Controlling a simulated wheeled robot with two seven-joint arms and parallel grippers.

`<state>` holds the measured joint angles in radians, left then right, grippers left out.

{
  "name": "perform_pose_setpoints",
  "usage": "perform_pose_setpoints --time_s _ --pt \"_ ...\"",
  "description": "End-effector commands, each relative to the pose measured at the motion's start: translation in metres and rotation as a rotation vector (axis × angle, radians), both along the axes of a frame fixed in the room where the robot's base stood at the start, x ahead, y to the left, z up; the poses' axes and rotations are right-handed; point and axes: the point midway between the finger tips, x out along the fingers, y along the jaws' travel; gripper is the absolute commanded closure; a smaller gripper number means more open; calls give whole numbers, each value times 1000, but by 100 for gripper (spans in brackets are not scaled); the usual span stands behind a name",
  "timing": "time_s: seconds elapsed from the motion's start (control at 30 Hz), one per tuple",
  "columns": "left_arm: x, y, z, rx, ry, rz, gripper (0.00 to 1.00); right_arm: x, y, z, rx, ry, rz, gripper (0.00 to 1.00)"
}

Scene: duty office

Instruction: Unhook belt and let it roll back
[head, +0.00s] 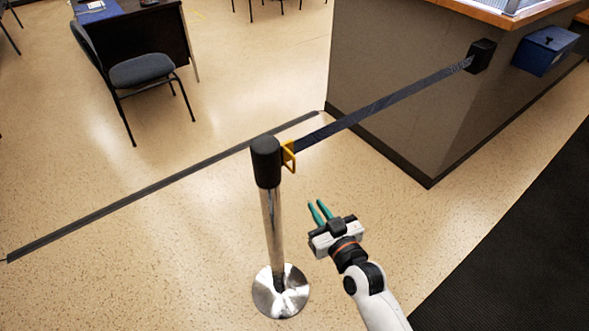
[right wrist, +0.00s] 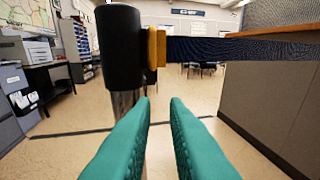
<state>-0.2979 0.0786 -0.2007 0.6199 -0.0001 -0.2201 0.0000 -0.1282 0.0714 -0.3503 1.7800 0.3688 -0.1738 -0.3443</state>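The dark blue belt (head: 385,101) is stretched from the black wall unit (head: 481,56) on the counter to the post (head: 272,220). Its yellow end clip (head: 289,156) sits against the post's black head (head: 265,162). In the right wrist view the yellow clip (right wrist: 156,48) touches the black head (right wrist: 119,47), and the belt (right wrist: 230,49) runs off to the right. My right gripper (head: 320,211), with green fingers, is open and empty, below and to the right of the clip. In the wrist view its fingertips (right wrist: 160,104) are apart below the clip. My left gripper is not in view.
The counter (head: 400,85) stands at the right with a blue box (head: 546,50) on its side. A dark strip (head: 165,183) lies on the floor behind the post. A chair (head: 143,72) and desk stand at the back left. A black mat (head: 530,250) lies at the right.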

Motion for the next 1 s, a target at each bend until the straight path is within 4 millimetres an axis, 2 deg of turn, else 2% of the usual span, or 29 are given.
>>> perform_pose_setpoints --time_s 0.03,0.1,0.2,0.37,0.7,1.0 --pt "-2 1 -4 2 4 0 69 1 3 17 14 -42 7 86" --pt "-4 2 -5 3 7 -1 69 2 6 34 28 -76 13 86" --pt "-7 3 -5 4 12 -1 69 5 9 44 35 -95 16 86" --pt "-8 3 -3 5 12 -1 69 26 18 46 35 -98 15 86" --pt "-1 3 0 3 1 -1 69 87 46 45 35 -96 15 86" --pt "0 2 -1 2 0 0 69 109 56 43 33 -94 15 86"
